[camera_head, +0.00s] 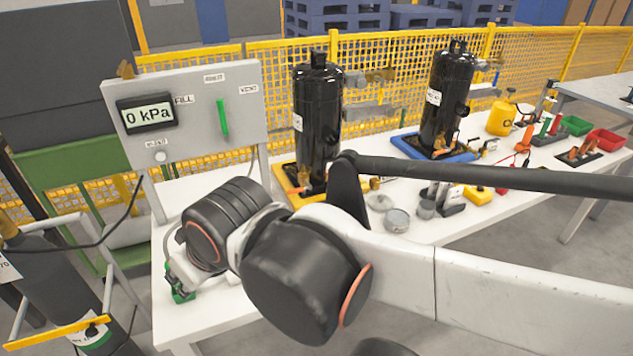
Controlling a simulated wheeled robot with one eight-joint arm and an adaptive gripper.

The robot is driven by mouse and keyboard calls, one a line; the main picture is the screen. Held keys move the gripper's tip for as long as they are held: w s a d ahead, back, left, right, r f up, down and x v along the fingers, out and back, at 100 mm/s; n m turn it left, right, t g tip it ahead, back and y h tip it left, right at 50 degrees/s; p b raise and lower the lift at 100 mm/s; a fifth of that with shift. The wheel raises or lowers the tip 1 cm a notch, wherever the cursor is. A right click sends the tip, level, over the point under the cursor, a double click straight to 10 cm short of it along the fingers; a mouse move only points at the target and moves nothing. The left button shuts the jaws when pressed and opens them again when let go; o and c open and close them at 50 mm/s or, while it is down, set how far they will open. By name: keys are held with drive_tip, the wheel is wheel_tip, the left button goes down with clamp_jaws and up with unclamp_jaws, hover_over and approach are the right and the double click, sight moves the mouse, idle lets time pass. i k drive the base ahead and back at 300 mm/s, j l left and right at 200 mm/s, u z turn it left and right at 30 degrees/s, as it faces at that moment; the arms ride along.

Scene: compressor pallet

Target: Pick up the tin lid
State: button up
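A small flat grey disc (380,201), which looks like the tin lid, lies on the white table (450,228) in front of the black compressor (318,115) on the yellow tray. A short round grey tin (397,220) stands just to its front right. A smaller grey round piece (426,209) is right of the tin. My arm crosses the foreground, with its black joints left of and nearer than the disc.
A second black compressor (447,100) stands on a blue tray. A gauge panel (185,115) reading 0 kPa stands at left. A yellow canister (502,118), a red bin (605,141) and a green bin (575,125) are at right. Yellow mesh fencing (400,70) runs behind.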

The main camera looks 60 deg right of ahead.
sight(381, 203)
drive_tip(key=z, duration=2.35)
drive_tip(key=u, duration=0.15)
